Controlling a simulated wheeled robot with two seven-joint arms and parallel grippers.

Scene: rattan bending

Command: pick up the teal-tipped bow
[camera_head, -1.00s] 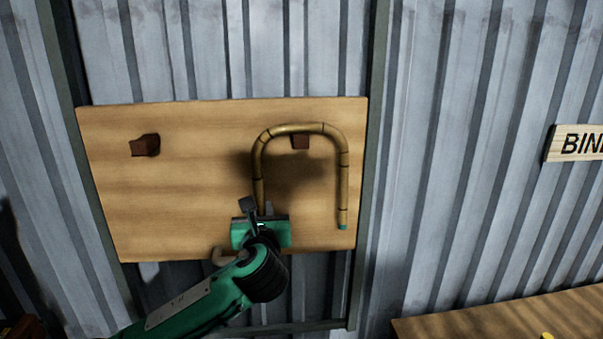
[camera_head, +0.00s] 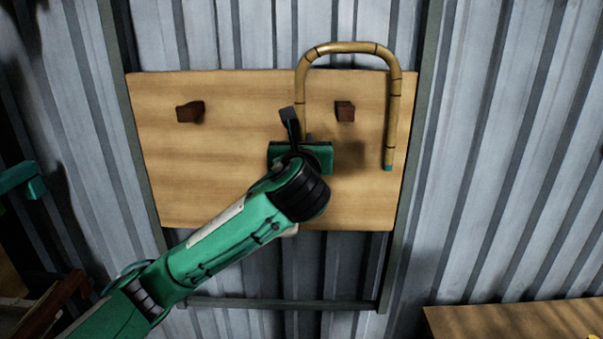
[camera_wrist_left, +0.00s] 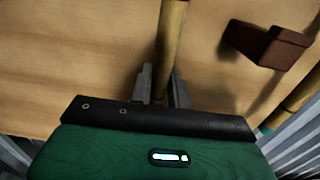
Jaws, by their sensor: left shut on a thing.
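The teal-tipped bow (camera_head: 395,100) is a bent rattan U, upside down, in front of the wooden wall board (camera_head: 220,155). Its arch stands above the board's top edge and its right leg ends in a teal tip (camera_head: 388,168). My left gripper (camera_head: 305,140) is shut on the bow's left leg. In the left wrist view my left gripper (camera_wrist_left: 163,82) has a finger on each side of the bow's leg (camera_wrist_left: 171,40). The leg's lower end is hidden by the gripper. My right gripper is not in view.
Two brown pegs stick out of the board, a left peg (camera_head: 190,111) and a right peg (camera_head: 345,111). The arch is above the right peg, apart from it. A wooden table (camera_head: 520,318) is at lower right. Corrugated metal wall (camera_head: 510,150) lies behind.

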